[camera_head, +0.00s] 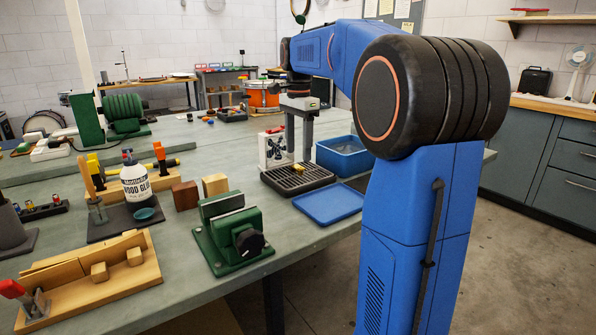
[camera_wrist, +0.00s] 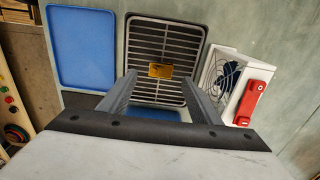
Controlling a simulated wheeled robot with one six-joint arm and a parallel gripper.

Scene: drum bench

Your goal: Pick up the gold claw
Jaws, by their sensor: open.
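The gold claw (camera_head: 298,168) is a small gold-yellow piece lying on the slatted black drip tray (camera_head: 318,182). In the wrist view the claw (camera_wrist: 160,71) lies on the tray's grey slats, near the middle of the grille. My gripper (camera_head: 297,152) points down above the tray, its two grey fingers apart and empty. In the wrist view my gripper (camera_wrist: 159,76) frames the claw between its fingertips. The fingers appear to be above the claw; the exact height gap cannot be told.
A blue lid (camera_head: 328,204) lies flat beside the tray, and an open blue bin (camera_head: 345,160) stands behind it. A white stand with wire and a red part (camera_wrist: 240,90) is close on the tray's other side. A green vise (camera_head: 232,240) stands nearer the front.

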